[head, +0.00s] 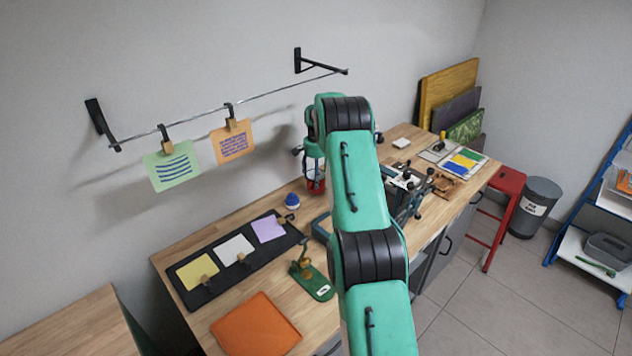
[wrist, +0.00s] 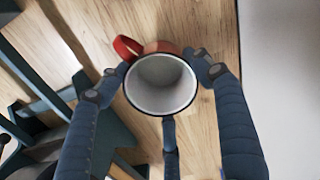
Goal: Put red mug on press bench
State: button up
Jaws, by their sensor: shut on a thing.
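The red mug (head: 315,183) hangs at or just above the back part of the wooden press bench (head: 262,278), near the wall. In the wrist view the red mug (wrist: 160,84) shows its pale inside, dark rim and red handle, which points to the upper left. My gripper (head: 313,158) is shut on it. In the wrist view the fingers of my gripper (wrist: 157,76) press the mug from both sides, with bench wood beneath. I cannot tell whether its base touches the bench. My arm hides part of the bench's middle.
A press (head: 408,187) stands to the right. A rail with clipped cards (head: 232,143) hangs above.

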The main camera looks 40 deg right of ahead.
jog(key=shift+f, duration=0.8)
jog(key=shift+f, duration=0.1)
jog(key=o, duration=1.3)
jog(key=shift+o, duration=0.2)
notch_tip(320, 180, up, 8)
jog(key=p, duration=0.1)
jog(key=shift+f, duration=0.15)
